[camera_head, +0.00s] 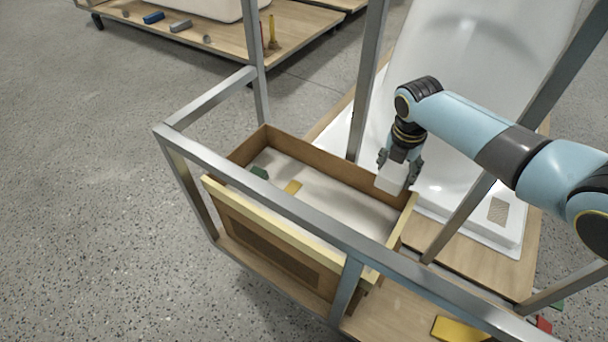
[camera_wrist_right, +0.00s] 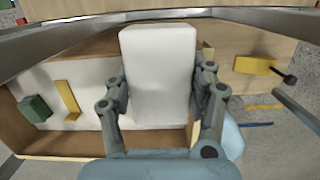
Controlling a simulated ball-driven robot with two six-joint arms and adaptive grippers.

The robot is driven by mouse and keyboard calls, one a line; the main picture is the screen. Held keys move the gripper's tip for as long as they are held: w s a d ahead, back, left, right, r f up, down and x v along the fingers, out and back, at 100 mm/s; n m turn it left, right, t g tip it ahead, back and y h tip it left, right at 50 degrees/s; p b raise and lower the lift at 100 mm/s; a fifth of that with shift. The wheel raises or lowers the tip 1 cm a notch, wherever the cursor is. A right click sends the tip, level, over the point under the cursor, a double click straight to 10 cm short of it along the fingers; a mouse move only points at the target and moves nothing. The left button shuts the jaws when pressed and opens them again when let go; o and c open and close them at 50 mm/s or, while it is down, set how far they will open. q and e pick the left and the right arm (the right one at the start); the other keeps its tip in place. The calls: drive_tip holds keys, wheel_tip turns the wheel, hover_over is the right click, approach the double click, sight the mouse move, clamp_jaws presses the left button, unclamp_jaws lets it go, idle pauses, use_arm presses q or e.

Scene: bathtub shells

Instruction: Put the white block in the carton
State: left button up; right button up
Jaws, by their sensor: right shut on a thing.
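The white block (camera_head: 391,178) is held by my right gripper (camera_head: 400,168) near the right end of the open carton (camera_head: 320,163). In the right wrist view the block (camera_wrist_right: 158,75) sits between the two fingers of my right gripper (camera_wrist_right: 160,90), which touch its sides. The carton's pale floor and brown wall (camera_wrist_right: 75,145) show behind and left of the block. The block is above the carton's right end; its exact height is unclear. The carton holds a green piece (camera_head: 259,173) and a yellow piece (camera_head: 292,187). My left gripper is not in view.
Grey metal frame bars (camera_head: 270,190) run in front of and above the carton. A white tub shell (camera_head: 465,100) stands behind my right arm. A yellow piece (camera_head: 460,328) lies on the wooden deck to the right. Another cart (camera_head: 225,40) stands at the back left.

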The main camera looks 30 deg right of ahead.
sight(386, 187)
drive_tip(key=shift+s+f, duration=0.15)
drive_tip(key=shift+f, duration=0.15)
drive_tip(key=a+f, duration=0.1)
drive_tip(key=s+a+f, duration=0.1)
drive_tip(key=a, duration=0.1)
drive_tip(key=shift+a+b, duration=0.25)
drive_tip(key=shift+b, duration=0.1)
drive_tip(key=a+f, duration=0.1)
drive_tip(key=a, duration=0.1)
drive_tip(key=s+a+f+b, duration=0.1)
drive_tip(key=a+f, duration=0.1)
drive_tip(key=s+a+f, duration=0.1)
drive_tip(key=a, duration=0.2)
drive_tip(key=shift+a+f, duration=0.1)
drive_tip(key=shift+f, duration=0.15)
drive_tip(key=shift+c, duration=0.3)
wheel_tip(386, 187, down, 4)
drive_tip(key=b, duration=0.2)
drive_tip(key=shift+s+b, duration=0.1)
drive_tip(key=shift+b, duration=0.3)
drive_tip(key=shift+f, duration=0.15)
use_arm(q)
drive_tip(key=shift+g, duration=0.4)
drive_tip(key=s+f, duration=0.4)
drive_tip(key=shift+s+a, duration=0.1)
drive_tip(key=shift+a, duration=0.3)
